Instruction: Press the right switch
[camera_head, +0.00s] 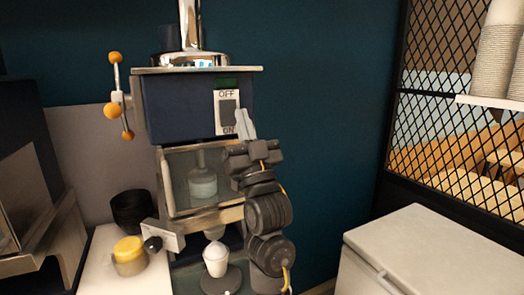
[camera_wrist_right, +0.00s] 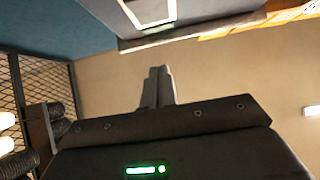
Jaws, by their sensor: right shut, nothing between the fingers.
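The switch (camera_head: 228,108) is a dark rocker in a white plate marked OFF at the top and ON at the bottom. It sits on the right part of the dark blue front of the machine (camera_head: 180,108). My right gripper (camera_head: 243,122) is shut and empty, its fingertips pointing up beside the lower right edge of the plate. I cannot tell whether they touch it. In the right wrist view the shut fingers (camera_wrist_right: 158,86) stand below the blue machine box, whose white-framed switch plate (camera_wrist_right: 150,12) shows at the top edge. My left gripper is not in view.
A lever with orange knobs (camera_head: 114,92) sticks out at the machine's left. A white cup (camera_head: 215,261) stands below its glass chamber. A white chest (camera_head: 430,250) stands at the right.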

